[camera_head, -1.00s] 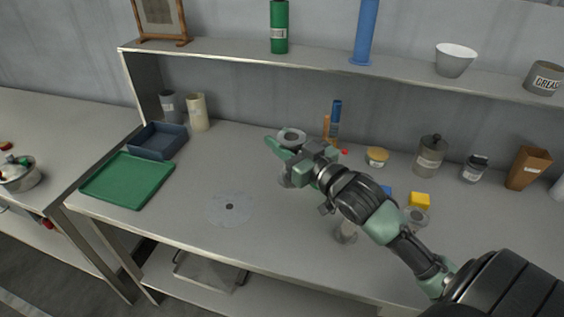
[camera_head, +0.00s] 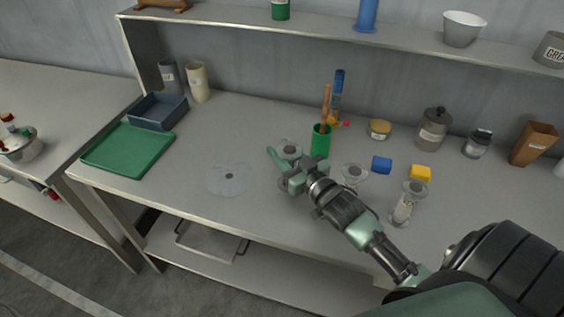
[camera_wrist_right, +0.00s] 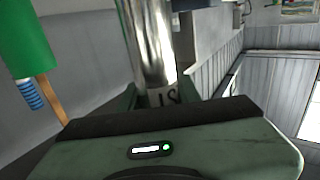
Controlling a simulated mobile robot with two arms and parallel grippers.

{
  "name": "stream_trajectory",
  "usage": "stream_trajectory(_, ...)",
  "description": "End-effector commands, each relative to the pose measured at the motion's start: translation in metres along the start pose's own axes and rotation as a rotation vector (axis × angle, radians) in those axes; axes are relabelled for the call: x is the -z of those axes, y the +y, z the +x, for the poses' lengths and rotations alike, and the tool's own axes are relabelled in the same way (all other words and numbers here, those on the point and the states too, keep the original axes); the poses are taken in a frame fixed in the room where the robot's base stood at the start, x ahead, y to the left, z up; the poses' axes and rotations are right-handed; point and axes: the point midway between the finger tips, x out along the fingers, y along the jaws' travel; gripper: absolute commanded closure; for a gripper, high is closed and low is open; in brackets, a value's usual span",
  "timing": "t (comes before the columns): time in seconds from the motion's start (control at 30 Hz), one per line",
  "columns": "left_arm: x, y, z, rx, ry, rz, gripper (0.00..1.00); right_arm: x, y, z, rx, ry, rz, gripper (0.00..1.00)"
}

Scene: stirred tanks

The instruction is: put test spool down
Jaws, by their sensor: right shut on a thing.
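My right gripper (camera_head: 282,158) is shut on a spool, the test spool (camera_head: 290,150), above or at the middle of the bench. Its pale round top flange shows between the fingers; its lower part is mostly hidden, so I cannot tell whether it touches the bench. In the right wrist view the spool is a shiny metal cylinder (camera_wrist_right: 150,45) with partly readable dark letters. A thin grey disc with a dark centre (camera_head: 228,177) lies flat on the bench, left of the gripper. My left gripper is not in view.
Two similar spools (camera_head: 354,172) (camera_head: 404,204) are right of the gripper. A green cup with sticks (camera_head: 320,141) stands close behind it. Blue (camera_head: 381,164) and yellow blocks (camera_head: 420,173) lie further right. A green tray (camera_head: 128,150) and blue bin (camera_head: 158,111) are left.

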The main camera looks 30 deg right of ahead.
Motion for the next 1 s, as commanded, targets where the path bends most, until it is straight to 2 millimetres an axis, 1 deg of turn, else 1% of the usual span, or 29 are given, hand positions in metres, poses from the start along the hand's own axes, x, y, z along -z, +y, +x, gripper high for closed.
stream_trajectory(0.17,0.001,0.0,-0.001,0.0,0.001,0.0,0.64,-0.014,-0.001,0.0,0.0,0.0,0.002,1.0)
stream_trajectory(0.3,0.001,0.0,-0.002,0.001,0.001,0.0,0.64,-0.035,0.0,0.001,0.0,0.0,0.002,1.0)
stream_trajectory(0.4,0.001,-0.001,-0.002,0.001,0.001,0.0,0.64,-0.044,0.0,0.0,0.0,0.002,0.002,1.0)
stream_trajectory(0.67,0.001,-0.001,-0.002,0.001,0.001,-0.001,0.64,-0.045,-0.001,0.0,0.001,0.004,0.001,1.0)
stream_trajectory(0.8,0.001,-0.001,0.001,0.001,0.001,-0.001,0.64,-0.049,0.0,0.0,0.001,0.003,0.001,1.0)
stream_trajectory(0.83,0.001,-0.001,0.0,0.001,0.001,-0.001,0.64,-0.049,0.0,0.0,0.001,0.001,0.001,0.62)
stream_trajectory(0.9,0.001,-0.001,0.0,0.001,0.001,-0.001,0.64,-0.049,0.0,0.0,0.001,0.001,0.001,0.46)
stream_trajectory(1.0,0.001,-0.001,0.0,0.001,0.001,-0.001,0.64,-0.049,0.0,0.0,0.001,0.001,0.001,0.46)
